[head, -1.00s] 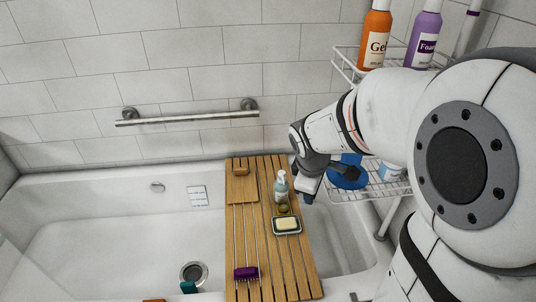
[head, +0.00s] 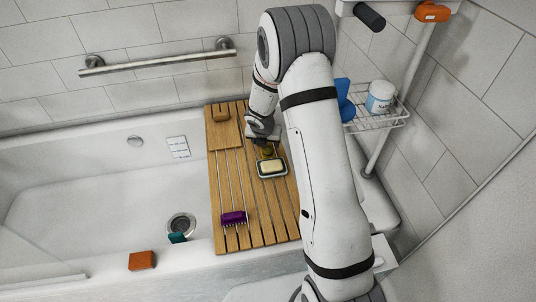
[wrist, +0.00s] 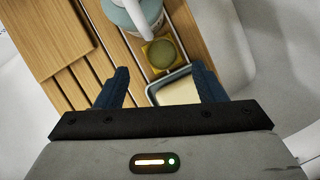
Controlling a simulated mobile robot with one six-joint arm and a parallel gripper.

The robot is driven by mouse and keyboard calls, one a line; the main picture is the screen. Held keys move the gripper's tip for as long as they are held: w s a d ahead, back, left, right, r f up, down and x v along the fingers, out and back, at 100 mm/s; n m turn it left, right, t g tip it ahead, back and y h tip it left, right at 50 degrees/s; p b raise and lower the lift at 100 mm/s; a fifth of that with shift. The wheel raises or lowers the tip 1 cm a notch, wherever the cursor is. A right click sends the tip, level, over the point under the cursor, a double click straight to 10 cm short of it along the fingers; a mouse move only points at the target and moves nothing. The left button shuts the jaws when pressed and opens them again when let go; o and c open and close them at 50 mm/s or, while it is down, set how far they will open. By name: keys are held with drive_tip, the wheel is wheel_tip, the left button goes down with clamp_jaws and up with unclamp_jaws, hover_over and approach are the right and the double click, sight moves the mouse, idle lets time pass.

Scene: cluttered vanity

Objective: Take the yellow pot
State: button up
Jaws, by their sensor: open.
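The yellow pot (wrist: 160,55) is a small squarish yellow piece with a round olive-green top. It stands on the wooden bath board between the pump bottle (wrist: 128,12) and the soap dish (wrist: 152,95). In the head view the pot (head: 267,152) is partly hidden by my gripper (head: 263,136), which is over the board just behind it. In the wrist view my gripper (wrist: 160,67) is open and empty, its two dark blue fingers apart. The pot appears between and beyond the fingertips, with the soap dish nearer. I cannot tell the exact gap to the pot.
The slatted wooden board (head: 230,180) spans the white bathtub (head: 90,190). A purple brush (head: 233,218) lies at its front, and an orange block (head: 142,260) sits on the tub rim.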

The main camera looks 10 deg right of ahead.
sight(268, 146)
drive_tip(key=b+x, duration=0.1)
drive_tip(key=x, duration=0.4)
drive_tip(key=shift+w+d+f+b, duration=0.1)
drive_tip(key=shift+d+f+b, duration=0.05)
drive_tip(key=shift+f+b, duration=0.2)
drive_tip(key=shift+r, duration=0.15)
drive_tip(key=c, duration=1.1)
